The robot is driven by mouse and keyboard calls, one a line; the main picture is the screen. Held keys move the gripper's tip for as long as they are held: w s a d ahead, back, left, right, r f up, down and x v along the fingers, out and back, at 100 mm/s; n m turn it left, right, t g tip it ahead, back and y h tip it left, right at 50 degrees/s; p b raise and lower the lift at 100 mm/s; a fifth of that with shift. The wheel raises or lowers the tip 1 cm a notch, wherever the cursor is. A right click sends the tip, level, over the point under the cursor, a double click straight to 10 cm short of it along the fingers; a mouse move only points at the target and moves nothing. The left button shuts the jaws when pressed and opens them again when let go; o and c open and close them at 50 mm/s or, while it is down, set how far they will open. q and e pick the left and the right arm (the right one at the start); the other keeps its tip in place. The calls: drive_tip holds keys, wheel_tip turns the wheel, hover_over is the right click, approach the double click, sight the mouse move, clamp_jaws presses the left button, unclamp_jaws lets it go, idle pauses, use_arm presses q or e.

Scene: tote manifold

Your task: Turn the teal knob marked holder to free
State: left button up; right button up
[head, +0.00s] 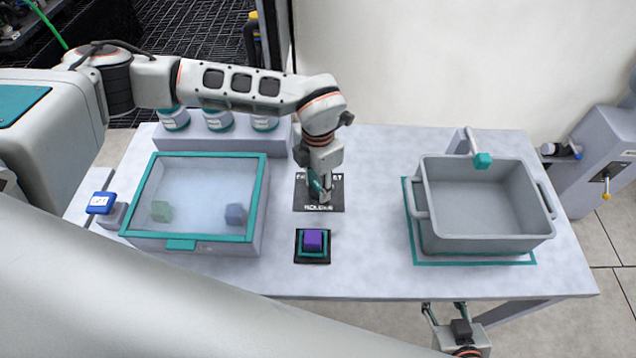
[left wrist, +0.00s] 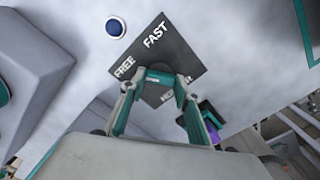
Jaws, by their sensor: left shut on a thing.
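The dark holder plate (head: 335,206) lies on the table's middle, with white lettering. In the left wrist view the plate (left wrist: 170,45) reads FREE and FAST, with a third word partly covered. The teal knob (left wrist: 158,77) stands on this plate between the fingertips. My left gripper (head: 320,192) reaches down over the plate and is shut on the knob; it also shows in the left wrist view (left wrist: 156,84). The arm hides most of the knob in the head view, and its exact pointing is unclear. My right gripper (head: 445,308) is open and empty beyond the table's front edge.
A purple cube (head: 313,240) sits on a dark, teal-edged pad in front of the plate. A lidded clear-topped case (head: 257,205) holding two cubes stands left. A grey tote (head: 485,242) stands right. Jars (head: 218,120) line the back. The table between plate and tote is clear.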

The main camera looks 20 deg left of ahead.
sight(318, 187)
use_arm(q)
drive_tip(key=shift+r, duration=0.1)
idle(0.3)
drive_tip(key=o, duration=1.1)
drive_tip(key=shift+o, duration=0.2)
wheel_tip(318, 187, up, 12)
